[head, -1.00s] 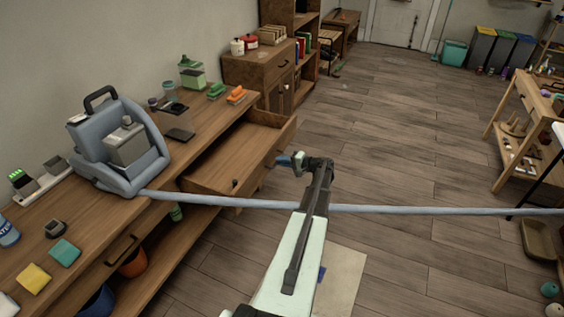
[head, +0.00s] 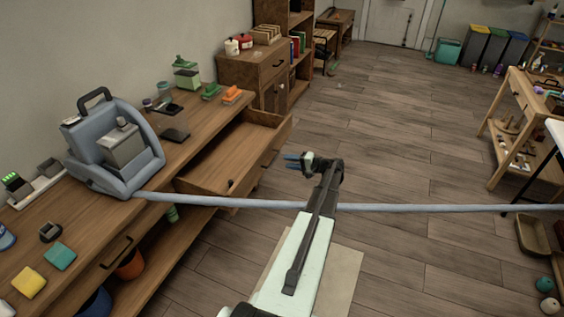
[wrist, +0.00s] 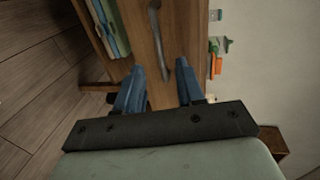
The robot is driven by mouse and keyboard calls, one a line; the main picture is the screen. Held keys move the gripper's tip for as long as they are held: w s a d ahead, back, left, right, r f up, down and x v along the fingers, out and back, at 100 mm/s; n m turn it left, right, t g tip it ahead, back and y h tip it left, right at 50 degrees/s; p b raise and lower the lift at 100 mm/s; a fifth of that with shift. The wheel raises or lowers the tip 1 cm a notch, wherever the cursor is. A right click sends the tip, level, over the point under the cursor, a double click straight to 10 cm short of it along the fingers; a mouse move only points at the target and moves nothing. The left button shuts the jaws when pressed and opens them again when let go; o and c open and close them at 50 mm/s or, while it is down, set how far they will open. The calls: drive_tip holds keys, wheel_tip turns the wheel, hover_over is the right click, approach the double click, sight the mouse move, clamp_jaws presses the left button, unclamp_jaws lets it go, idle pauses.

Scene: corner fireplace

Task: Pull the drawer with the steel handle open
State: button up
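The drawer (head: 212,176) under the far end of the wooden bench stands pulled out, with its inside showing from above. In the wrist view a wooden front (wrist: 138,22) carries a curved steel handle (wrist: 157,44), which lies ahead of my fingers. In the head view this handle is hard to make out on the drawer's outer face. My gripper (head: 289,162) is open and empty, just right of the drawer front with a visible gap. Its two blue fingers also show apart in the wrist view (wrist: 159,70), with nothing between them.
A pale blue bar (head: 420,208) crosses the head view, passing near the drawer's near corner. A blue-grey machine (head: 115,150) and small items stand on the bench (head: 195,120). A nearer drawer has a dark handle (head: 117,252).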

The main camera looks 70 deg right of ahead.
drive_tip(key=v, duration=0.7)
drive_tip(key=shift+s, duration=0.35)
